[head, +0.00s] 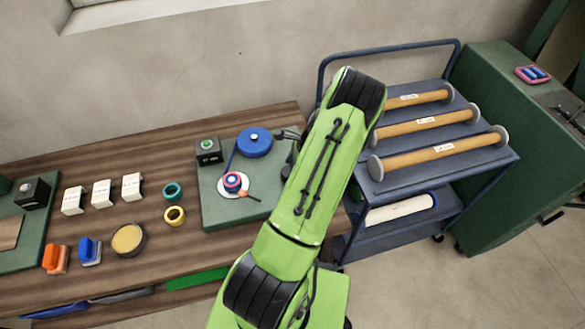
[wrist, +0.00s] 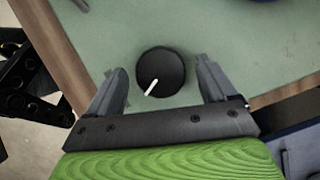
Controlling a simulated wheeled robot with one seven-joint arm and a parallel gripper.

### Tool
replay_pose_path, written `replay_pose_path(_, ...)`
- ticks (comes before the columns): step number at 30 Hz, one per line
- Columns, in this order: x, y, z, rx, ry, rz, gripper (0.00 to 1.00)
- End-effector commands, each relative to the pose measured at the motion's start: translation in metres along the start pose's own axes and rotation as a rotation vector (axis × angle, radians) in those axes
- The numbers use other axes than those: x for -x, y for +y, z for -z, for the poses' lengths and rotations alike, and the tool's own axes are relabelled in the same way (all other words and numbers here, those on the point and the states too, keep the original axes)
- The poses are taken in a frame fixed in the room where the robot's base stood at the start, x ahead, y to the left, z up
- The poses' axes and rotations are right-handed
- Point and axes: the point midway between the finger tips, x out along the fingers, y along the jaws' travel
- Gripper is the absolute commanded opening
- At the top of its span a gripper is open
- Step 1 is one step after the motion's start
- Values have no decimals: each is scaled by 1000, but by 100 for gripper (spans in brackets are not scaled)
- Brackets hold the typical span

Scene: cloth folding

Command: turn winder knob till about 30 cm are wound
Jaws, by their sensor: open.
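A round black knob (wrist: 161,73) with a white pointer line stands on the green board, seen close in the wrist view. My gripper (wrist: 162,66) is open, with one finger on each side of the knob; I cannot tell whether either finger touches it. In the head view the green winder board (head: 215,212) carries a blue reel (head: 254,141) and a small pink-and-blue spool (head: 234,181) on a white disc, with a blue strand between them. A black box (head: 208,152) with a green button and a small readout sits at its corner. My arm hides the knob there.
Yellow (head: 175,216) and teal (head: 172,191) rings, white boxes (head: 102,193), a round tin (head: 128,239) and orange and blue clips lie left of the board on the wooden table (head: 60,170). A blue cart (head: 448,91) with several rollers stands close on the right.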

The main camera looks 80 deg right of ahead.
Motion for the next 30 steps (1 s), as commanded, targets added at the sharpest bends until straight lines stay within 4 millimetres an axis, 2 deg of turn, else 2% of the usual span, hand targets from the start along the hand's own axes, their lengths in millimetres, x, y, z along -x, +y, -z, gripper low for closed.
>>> replay_pose_path(5, 16, -1, 0, 0, 2, 3, 85)
replay_pose_path(15, 111, -1, 0, 0, 4, 6, 85)
replay_pose_path(19, 140, 0, 0, -1, 2, 4, 85)
replay_pose_path(24, 157, 0, 0, 0, 1, 1, 85)
replay_pose_path(30, 158, 0, 0, 0, 0, -1, 85)
